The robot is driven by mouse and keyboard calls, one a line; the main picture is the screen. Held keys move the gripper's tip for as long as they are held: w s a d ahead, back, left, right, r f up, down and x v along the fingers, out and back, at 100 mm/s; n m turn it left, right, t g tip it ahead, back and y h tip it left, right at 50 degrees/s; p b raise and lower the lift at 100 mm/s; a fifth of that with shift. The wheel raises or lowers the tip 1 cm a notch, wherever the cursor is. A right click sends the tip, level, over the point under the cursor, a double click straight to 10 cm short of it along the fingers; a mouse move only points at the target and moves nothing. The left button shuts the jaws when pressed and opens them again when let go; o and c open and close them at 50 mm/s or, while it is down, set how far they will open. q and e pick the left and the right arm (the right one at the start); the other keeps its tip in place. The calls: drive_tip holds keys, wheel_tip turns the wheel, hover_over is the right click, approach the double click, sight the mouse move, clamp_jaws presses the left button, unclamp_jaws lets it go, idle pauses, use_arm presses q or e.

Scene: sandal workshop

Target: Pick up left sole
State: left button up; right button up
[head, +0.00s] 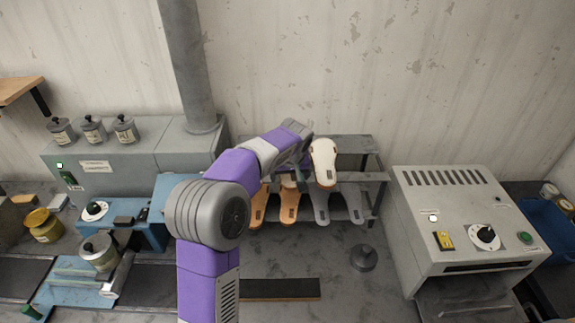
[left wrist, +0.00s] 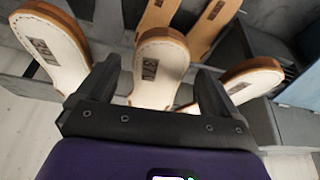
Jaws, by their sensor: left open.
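A white-topped sole with a tan edge (head: 323,163) stands on the upper tier of the grey rack (head: 352,143). My left gripper (head: 304,152) reaches the rack's upper tier, just left of that sole, and its arm hides part of the rack. In the left wrist view the left gripper's fingers (left wrist: 158,72) are open, one on each side of the heel end of a white sole (left wrist: 160,65). Other white soles show beside it, at the left (left wrist: 48,45) and at the right (left wrist: 248,82). Whether a finger touches a sole is unclear. My right gripper is not in view.
Tan soles (head: 289,206) and grey soles (head: 353,203) lean on the lower tier. A grey machine with a dial (head: 460,215) stands at the right. Lidded pots (head: 125,128) and a blue machine (head: 135,232) are at the left. A dark round-based object (head: 364,258) stands in front.

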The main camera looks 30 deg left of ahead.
use_arm(q)
drive_tip(key=shift+c, duration=0.2)
drive_tip(key=shift+w, duration=0.1)
drive_tip(key=c, duration=1.2)
